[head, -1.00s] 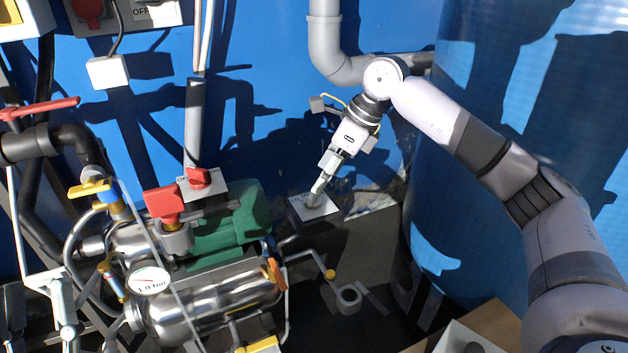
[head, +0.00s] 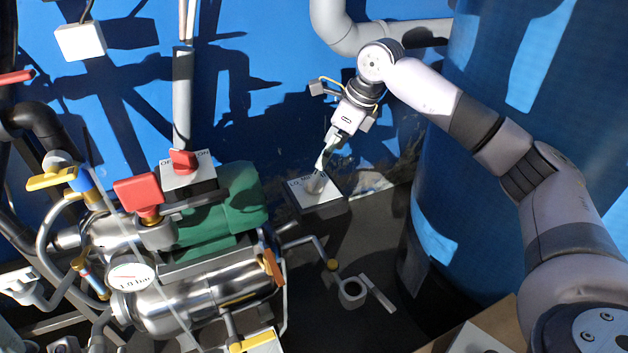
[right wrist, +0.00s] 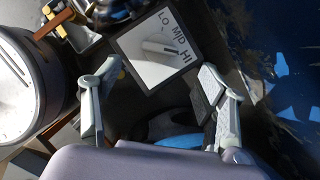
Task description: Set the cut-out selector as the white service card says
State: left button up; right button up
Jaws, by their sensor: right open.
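The cut-out selector plate (head: 328,193) lies on a small dark box beside the green pump motor. It carries a grey knob (head: 316,184). In the right wrist view the plate (right wrist: 139,73) reads LO, MID, HI, and the grey knob (right wrist: 158,49) lies across its middle; I cannot tell which mark it points to. My right gripper (head: 325,161) is just above the knob, pointing down at it. In the right wrist view its two fingers (right wrist: 162,75) are spread, with nothing between them. My left gripper is out of view. I cannot make out the white service card.
A red ON/OFF switch (head: 183,161) and a red-handled valve (head: 139,192) stand left of the selector. The steel pump (head: 205,300) with a gauge (head: 131,276) fills the lower left. A blue tank (head: 480,170) stands close on the right.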

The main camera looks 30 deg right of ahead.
aim_at(314, 176)
jog(key=b+x, duration=0.2)
jog(key=x, duration=0.6)
jog(key=shift+f, duration=0.25)
jog(key=shift+w+a+f+b, duration=0.25)
jog(key=shift+f+b, duration=0.1)
jog(key=shift+f, duration=0.15)
jog(key=shift+c, duration=0.2)
jog(key=c, duration=1.1)
